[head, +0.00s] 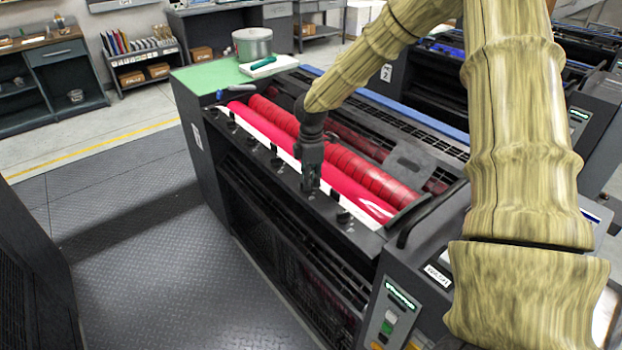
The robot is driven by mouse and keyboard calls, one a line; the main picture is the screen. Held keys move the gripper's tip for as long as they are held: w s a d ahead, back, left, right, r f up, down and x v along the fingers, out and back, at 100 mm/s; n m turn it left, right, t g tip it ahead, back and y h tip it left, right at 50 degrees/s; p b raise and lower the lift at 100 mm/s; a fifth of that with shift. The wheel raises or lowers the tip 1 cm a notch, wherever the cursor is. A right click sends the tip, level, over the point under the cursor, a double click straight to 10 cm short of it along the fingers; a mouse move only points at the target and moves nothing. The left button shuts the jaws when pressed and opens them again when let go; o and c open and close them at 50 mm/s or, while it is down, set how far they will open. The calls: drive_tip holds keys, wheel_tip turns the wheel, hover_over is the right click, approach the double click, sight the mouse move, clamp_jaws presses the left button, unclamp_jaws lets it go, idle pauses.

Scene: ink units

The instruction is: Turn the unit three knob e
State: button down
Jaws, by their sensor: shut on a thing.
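A dark press unit with red ink rollers (345,170) stands in the middle of the head view. A row of small black knobs runs along its front ledge, among them one at the left (251,143), one nearer the middle (276,162) and one at the right (344,217). My gripper (311,188) points down at the ledge, between the middle and right knobs. It is shut on a knob, which its fingers mostly hide. I cannot read the letters by the knobs or tell how far the held knob is turned.
A control panel (398,305) stands at the near right. The patterned floor (150,255) in front is clear. My arm covers much of the right side.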

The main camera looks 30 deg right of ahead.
drive_tip(key=shift+m, duration=0.3)
drive_tip(key=m, duration=0.2)
drive_tip(key=m+p, duration=0.1)
drive_tip(key=shift+s+a+r+m, duration=0.1)
drive_tip(key=shift+s+a+m, duration=0.1)
drive_tip(key=shift+m, duration=0.2)
drive_tip(key=m, duration=0.5)
drive_tip(key=shift+s+a+p, duration=0.15)
drive_tip(key=shift+a+p, duration=0.1)
drive_tip(key=shift+p, duration=0.15)
drive_tip(key=shift+m, duration=0.4)
drive_tip(key=c, duration=1.5)
unclamp_jaws()
drive_tip(key=shift+c, duration=0.2)
wheel_tip(320, 180, up, 12)
